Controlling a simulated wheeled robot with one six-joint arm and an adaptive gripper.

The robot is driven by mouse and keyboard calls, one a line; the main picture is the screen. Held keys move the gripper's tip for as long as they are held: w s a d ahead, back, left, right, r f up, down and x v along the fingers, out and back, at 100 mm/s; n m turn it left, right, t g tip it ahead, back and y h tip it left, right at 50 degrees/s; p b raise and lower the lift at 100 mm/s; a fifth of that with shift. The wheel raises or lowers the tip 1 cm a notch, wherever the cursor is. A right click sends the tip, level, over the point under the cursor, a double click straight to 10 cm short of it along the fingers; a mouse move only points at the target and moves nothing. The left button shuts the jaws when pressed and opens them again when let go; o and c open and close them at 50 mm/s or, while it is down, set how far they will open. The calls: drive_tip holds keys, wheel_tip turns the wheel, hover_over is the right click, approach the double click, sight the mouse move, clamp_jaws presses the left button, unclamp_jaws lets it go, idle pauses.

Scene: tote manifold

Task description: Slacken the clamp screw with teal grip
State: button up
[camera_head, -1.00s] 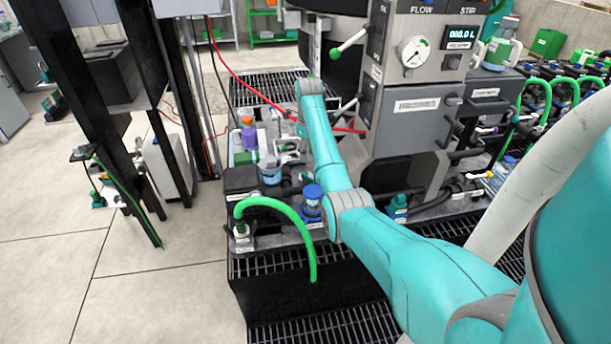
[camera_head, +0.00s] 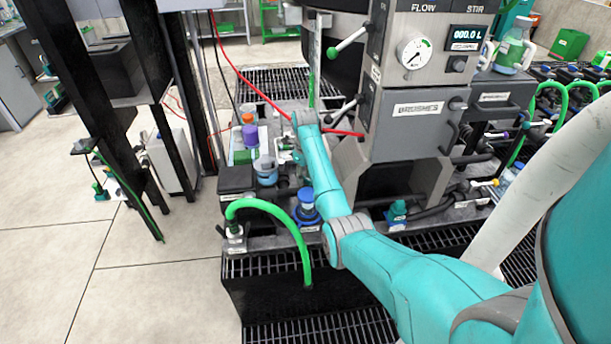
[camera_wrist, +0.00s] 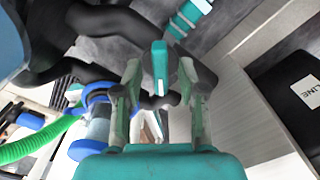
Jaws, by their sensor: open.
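In the wrist view, a teal upright grip (camera_wrist: 160,67) on a dark, rounded body stands between the two fingers of my gripper (camera_wrist: 166,84). It looks like the clamp screw's grip. The fingers are spread, one on each side of it, with a gap showing on both sides. I cannot tell how far the fingertips reach along the grip. The lower part of the screw is hidden behind the gripper. In the head view my arm reaches toward the grey machine, and I cannot make out the gripper or the screw there.
In the wrist view, a teal-banded fitting (camera_wrist: 188,19) lies above, thick black hoses (camera_wrist: 75,72) at left, a blue-collared container (camera_wrist: 97,122) below them, and a black labelled box (camera_wrist: 292,85) at right. In the head view, the grey machine (camera_head: 415,122) stands beyond a green hose (camera_head: 285,222).

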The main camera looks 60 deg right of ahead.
clamp_jaws()
drive_tip(key=shift+n, duration=0.3)
